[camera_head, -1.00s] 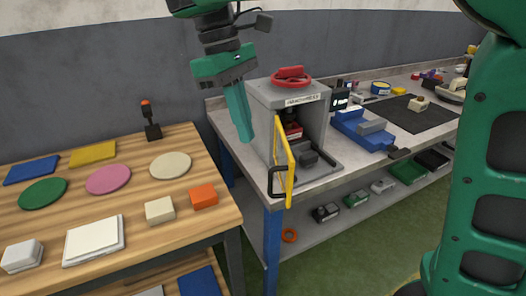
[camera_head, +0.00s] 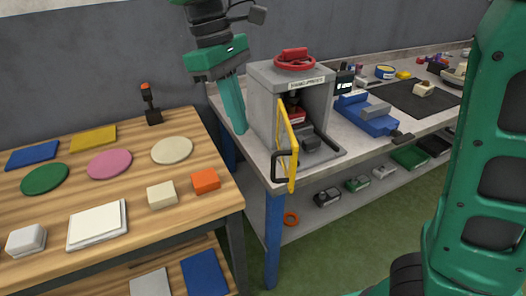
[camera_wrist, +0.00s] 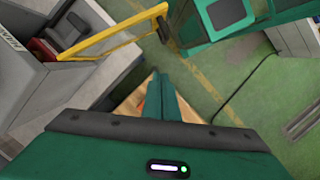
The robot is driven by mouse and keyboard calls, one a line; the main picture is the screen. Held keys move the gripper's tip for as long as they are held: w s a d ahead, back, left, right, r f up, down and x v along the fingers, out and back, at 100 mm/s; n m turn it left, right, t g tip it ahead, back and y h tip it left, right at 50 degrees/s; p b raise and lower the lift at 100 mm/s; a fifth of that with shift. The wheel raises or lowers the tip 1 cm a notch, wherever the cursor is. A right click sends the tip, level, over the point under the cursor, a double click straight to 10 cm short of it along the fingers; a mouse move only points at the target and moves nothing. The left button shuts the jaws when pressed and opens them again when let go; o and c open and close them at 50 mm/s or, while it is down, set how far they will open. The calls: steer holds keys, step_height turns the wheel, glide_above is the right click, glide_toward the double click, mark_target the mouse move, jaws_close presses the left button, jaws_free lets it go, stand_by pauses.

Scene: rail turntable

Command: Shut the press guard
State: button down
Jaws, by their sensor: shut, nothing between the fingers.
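The hand press (camera_head: 266,102) is a grey box with a red handwheel on top, standing on the left end of the grey bench. Its guard (camera_head: 287,144) is a yellow-framed panel with a black handle (camera_head: 281,166). The guard stands swung open, jutting toward the front left, and the press's inside shows. The guard also shows at upper left in the wrist view (camera_wrist: 100,37). My gripper (camera_head: 239,130) is shut and empty, pointing down just left of the press, apart from the guard.
A wooden table (camera_head: 130,190) with coloured discs, plates and blocks stands at the left. A blue vise (camera_head: 366,117) sits right of the press. A lower shelf (camera_head: 335,209) holds several small items. Green floor (camera_head: 350,255) is free in front.

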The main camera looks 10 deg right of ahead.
steer(key=s+d+f, duration=0.3)
steer(key=d+f, duration=0.1)
steer(key=f, duration=0.3)
steer(key=shift+s+d, duration=0.2)
steer(key=shift+d, duration=0.15)
stand_by(0.4)
stand_by(0.3)
